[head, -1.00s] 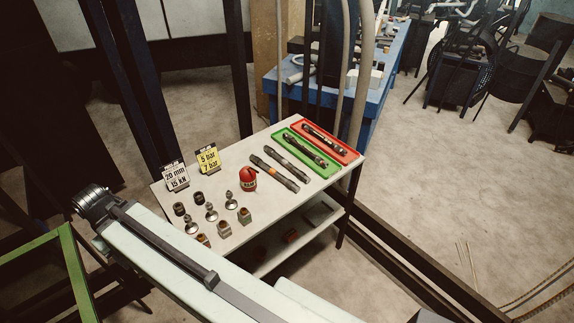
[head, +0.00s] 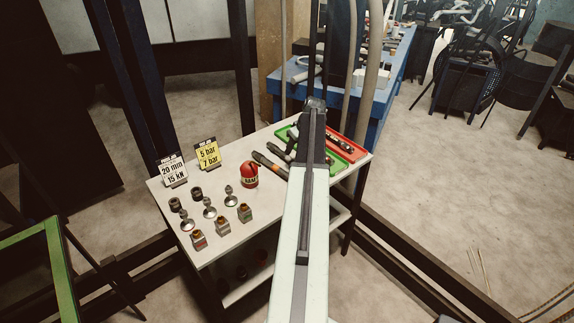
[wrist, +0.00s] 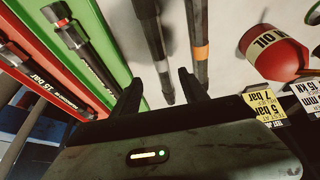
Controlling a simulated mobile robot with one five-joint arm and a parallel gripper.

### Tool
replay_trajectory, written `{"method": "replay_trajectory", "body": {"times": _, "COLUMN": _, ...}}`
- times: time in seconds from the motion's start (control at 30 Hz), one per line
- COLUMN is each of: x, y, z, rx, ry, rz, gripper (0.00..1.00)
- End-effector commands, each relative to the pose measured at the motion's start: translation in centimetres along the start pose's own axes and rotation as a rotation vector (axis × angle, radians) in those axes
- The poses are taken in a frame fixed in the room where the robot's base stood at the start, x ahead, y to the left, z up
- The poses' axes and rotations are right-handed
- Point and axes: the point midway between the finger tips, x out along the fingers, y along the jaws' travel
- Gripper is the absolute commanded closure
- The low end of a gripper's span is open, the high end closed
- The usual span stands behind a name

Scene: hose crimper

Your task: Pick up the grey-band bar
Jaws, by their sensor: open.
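A green tray (wrist: 115,30) and a red tray (wrist: 28,50), each with a bar, lie left of my gripper in the wrist view. A red oil container (head: 249,176), yellow sign (head: 208,154), white sign (head: 172,170) and several small fittings stand on the table (head: 265,230).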

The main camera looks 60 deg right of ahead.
Motion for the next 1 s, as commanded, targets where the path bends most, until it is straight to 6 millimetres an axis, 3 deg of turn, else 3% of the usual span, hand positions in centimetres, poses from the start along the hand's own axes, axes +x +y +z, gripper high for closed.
{"method": "replay_trajectory", "body": {"times": 0.27, "x": 2.8, "y": -0.1, "z": 0.1, "rx": -0.001, "ry": -0.001, "rz": -0.001, "gripper": 0.48}}
{"method": "replay_trajectory", "body": {"times": 0.47, "x": 3.2, "y": -0.2, "z": 0.1, "rx": -0.001, "ry": -0.001, "rz": -0.001, "gripper": 0.48}}
{"method": "replay_trajectory", "body": {"times": 0.73, "x": 7.8, "y": -0.4, "z": 0.4, "rx": -0.003, "ry": -0.002, "rz": -0.001, "gripper": 0.48}}
{"method": "replay_trajectory", "body": {"times": 1.0, "x": 7.8, "y": -0.5, "z": 0.1, "rx": -0.003, "ry": -0.001, "rz": -0.001, "gripper": 0.48}}
